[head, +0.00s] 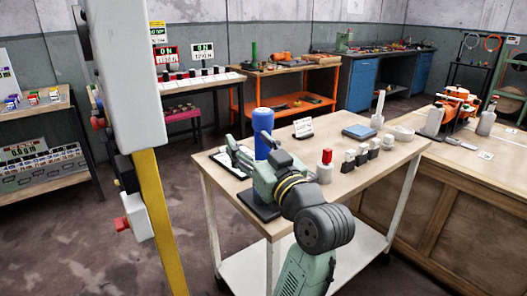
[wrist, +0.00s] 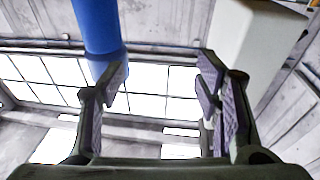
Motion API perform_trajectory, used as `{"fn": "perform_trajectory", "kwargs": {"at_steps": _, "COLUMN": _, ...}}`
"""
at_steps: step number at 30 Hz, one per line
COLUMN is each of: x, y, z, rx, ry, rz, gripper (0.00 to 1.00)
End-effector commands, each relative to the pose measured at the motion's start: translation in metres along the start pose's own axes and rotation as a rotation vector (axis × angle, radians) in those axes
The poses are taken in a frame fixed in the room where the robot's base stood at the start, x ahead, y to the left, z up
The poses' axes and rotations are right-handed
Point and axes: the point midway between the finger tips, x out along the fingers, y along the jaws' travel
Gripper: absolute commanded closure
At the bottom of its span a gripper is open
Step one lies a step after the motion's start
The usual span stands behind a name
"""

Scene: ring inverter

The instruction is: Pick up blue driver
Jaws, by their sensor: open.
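The blue driver (head: 262,128) shows as an upright blue cylinder above the left part of the white-legged table. I cannot tell whether the left finger touches the driver.
A black base plate (head: 258,207) lies on the table below my gripper. A small sign (head: 303,128) stands at the back.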

Motion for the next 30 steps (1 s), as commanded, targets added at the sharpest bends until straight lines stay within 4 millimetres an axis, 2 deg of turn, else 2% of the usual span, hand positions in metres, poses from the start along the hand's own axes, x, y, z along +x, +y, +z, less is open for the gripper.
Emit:
{"fn": "perform_trajectory", "kwargs": {"at_steps": 1, "x": -0.017, "y": 0.024, "z": 0.015, "rx": 0.007, "ry": -0.049, "rz": 0.025, "gripper": 0.42}}
{"fn": "perform_trajectory", "kwargs": {"at_steps": 3, "x": -0.035, "y": 0.044, "z": 0.031, "rx": 0.014, "ry": -0.105, "rz": 0.039, "gripper": 0.42}}
{"fn": "perform_trajectory", "kwargs": {"at_steps": 7, "x": -0.047, "y": 0.059, "z": 0.043, "rx": 0.023, "ry": -0.152, "rz": 0.045, "gripper": 0.42}}
{"fn": "perform_trajectory", "kwargs": {"at_steps": 15, "x": -0.008, "y": 0.061, "z": 0.05, "rx": 0.025, "ry": -0.158, "rz": 0.043, "gripper": 0.42}}
{"fn": "perform_trajectory", "kwargs": {"at_steps": 22, "x": 0.01, "y": 0.062, "z": 0.054, "rx": 0.024, "ry": -0.158, "rz": 0.044, "gripper": 0.42}}
{"fn": "perform_trajectory", "kwargs": {"at_steps": 30, "x": 0.048, "y": 0.064, "z": 0.062, "rx": 0.024, "ry": -0.158, "rz": 0.043, "gripper": 0.42}}
